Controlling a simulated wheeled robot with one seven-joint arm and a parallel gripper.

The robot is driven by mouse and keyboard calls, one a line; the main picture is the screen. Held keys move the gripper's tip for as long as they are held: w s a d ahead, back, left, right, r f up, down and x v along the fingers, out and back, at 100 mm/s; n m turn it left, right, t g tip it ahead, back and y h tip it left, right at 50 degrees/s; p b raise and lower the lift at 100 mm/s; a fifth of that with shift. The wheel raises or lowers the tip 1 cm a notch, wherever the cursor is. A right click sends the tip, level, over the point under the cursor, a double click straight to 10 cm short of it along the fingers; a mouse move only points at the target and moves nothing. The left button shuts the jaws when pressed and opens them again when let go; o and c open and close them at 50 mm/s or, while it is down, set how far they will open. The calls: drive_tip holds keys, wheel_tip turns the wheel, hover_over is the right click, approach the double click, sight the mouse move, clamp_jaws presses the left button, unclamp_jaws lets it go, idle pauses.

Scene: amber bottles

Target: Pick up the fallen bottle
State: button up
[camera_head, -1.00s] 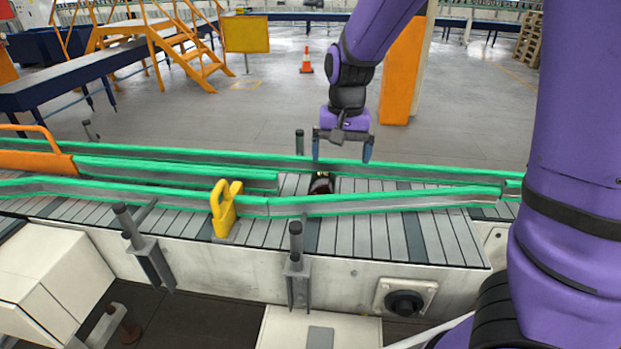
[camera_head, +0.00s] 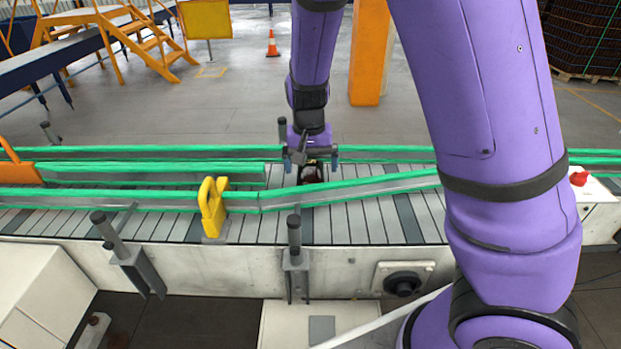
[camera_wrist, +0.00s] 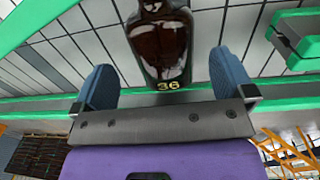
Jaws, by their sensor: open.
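The fallen bottle (camera_head: 312,173) is dark brown and lies on the conveyor between the green-edged guide rails. In the wrist view the bottle (camera_wrist: 160,45) shows a yellow "36" on its near end, and its far end is cut off by the top edge of the picture. My gripper (camera_head: 311,163) is open above the conveyor at the bottle. In the wrist view its two blue fingertips (camera_wrist: 163,80) stand on either side of the bottle's near end, with gaps on both sides. The gripper is not closed on it.
Green-edged guide rails (camera_head: 110,198) run along the conveyor (camera_head: 350,222) in front of and behind the bottle. A yellow bracket (camera_head: 212,207) stands on the near rail to the left. An orange pillar (camera_head: 368,55) and an orange cone (camera_head: 272,44) are on the floor behind.

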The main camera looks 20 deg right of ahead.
sight(310, 171)
drive_tip(key=shift+w+f, duration=0.15)
drive_tip(key=shift+f, duration=1)
drive_tip(key=shift+w+f, duration=0.1)
drive_tip(key=shift+f, duration=1)
drive_tip(key=shift+c, duration=0.2)
drive_tip(key=c, duration=1)
